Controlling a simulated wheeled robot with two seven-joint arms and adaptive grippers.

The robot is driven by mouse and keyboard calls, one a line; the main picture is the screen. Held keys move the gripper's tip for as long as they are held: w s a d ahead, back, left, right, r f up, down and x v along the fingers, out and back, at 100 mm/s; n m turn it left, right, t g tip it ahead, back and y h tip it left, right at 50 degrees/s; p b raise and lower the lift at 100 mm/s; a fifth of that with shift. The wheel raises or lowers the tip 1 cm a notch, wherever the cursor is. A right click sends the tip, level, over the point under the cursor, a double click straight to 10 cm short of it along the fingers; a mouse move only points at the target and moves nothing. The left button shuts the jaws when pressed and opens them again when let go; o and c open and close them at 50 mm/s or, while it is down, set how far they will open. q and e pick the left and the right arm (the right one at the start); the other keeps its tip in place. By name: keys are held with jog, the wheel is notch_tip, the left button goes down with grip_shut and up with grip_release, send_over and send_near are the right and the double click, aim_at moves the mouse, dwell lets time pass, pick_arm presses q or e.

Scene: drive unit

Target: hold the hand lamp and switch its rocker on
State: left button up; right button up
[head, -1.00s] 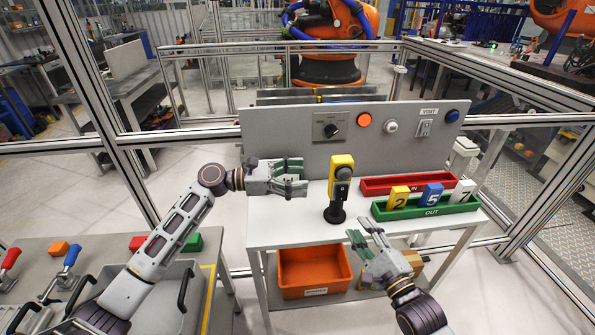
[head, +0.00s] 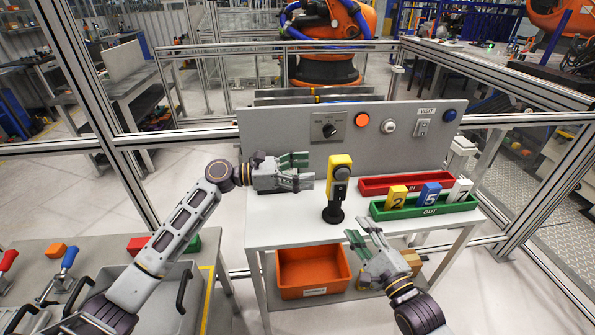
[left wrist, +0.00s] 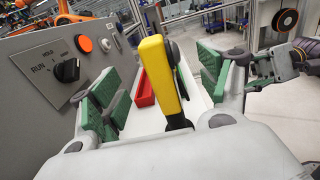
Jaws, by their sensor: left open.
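The hand lamp (head: 339,184) is yellow and black and stands upright on a black base on the white table. In the left wrist view the lamp (left wrist: 158,76) stands ahead, between my open left fingers but beyond them, seen from its yellow side. Its rocker cannot be made out. My left gripper (head: 304,171) is open and empty, just left of the lamp and apart from it. My right gripper (head: 364,235) is in front of the table, below and right of the lamp, with its fingers apart and nothing between them. It also shows at the right in the left wrist view (left wrist: 246,72).
A grey panel (head: 290,135) with a knob and buttons stands behind the lamp. A red tray (head: 375,188) and a green tray (head: 440,209) with numbered tags lie right of the lamp. An orange bin (head: 314,291) sits below. The tabletop left of the lamp is clear.

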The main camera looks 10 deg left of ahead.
aim_at(345, 167)
pick_arm(q)
jog(key=shift+x, duration=5.75)
